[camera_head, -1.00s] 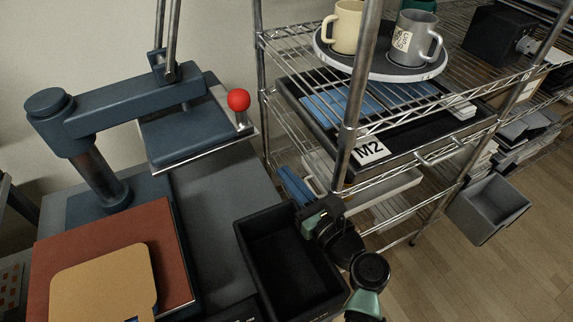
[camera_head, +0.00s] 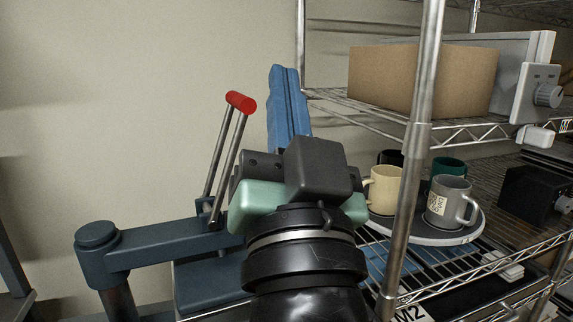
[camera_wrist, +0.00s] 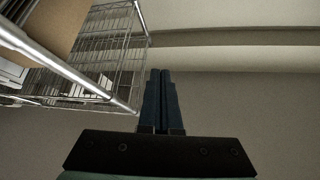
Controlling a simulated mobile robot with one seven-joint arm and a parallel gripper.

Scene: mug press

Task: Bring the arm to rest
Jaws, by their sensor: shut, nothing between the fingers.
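My gripper (camera_head: 285,72) is raised in the middle of the head view, its blue fingers pointing up in front of the bare wall. In the wrist view the two dark fingers (camera_wrist: 160,72) lie side by side, shut, with nothing held between them. My wrist and black forearm are below it and hide part of the press (camera_head: 160,245) and the shelf behind.
The press lever with its red handle (camera_head: 241,101) stands close left of my gripper. To the right, a metal post (camera_head: 416,150) and wire shelves hold a cardboard box (camera_head: 425,80) and a round tray (camera_head: 440,237) with mugs, including a cream mug (camera_head: 384,190) and a grey mug (camera_head: 450,202).

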